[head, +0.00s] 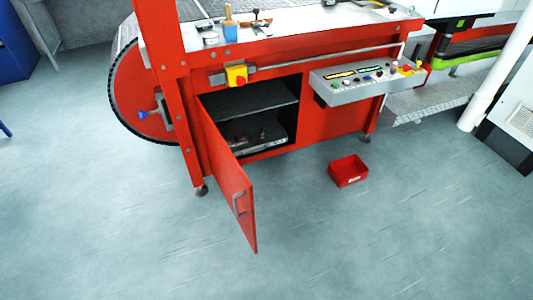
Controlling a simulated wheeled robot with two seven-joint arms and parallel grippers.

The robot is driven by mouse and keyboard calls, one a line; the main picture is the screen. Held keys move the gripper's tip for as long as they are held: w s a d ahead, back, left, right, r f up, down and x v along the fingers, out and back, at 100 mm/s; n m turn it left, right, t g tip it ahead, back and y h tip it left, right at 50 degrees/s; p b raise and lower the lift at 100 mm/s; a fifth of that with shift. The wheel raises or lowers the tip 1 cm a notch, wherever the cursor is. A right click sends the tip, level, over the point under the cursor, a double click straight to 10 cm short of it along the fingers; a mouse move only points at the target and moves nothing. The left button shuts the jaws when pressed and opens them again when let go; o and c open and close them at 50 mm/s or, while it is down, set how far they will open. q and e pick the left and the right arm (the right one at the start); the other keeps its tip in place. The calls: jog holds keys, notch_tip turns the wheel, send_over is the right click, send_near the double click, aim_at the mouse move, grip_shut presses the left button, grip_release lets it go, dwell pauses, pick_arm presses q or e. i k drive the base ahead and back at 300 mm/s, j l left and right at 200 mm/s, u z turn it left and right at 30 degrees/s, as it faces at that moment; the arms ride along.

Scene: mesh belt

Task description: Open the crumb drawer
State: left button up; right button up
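The red machine has an open compartment under its top, with its red door (231,180) swung out toward me on the left side. A handle (239,203) sits near the door's free edge. Inside the compartment is a dark shelf (248,99). Below it lies a grey tray-like drawer (255,134) with some brown bits on it. It looks to be within the compartment; how far in it sits is hard to tell. Neither of my grippers is in view.
A small red bin (348,171) stands on the floor right of the compartment. A grey control panel (366,82) juts out above it. A yellow and red switch (236,76) is above the door. The floor in front is clear.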

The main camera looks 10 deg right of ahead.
aim_at(249, 125)
jog(key=l, duration=0.2)
jog(key=i+l+u, duration=0.15)
jog(key=u, duration=0.7)
jog(key=i+l+u, duration=0.15)
jog(key=l, duration=0.25)
jog(key=i+l+u, duration=0.15)
jog(key=l, duration=0.25)
jog(key=i+l+u, duration=0.15)
jog(key=l, duration=0.3)
jog(key=i+l+u, duration=0.15)
jog(key=l, duration=0.3)
jog(key=i+l+u, duration=0.15)
jog(key=l, duration=0.3)
jog(key=k, duration=0.05)
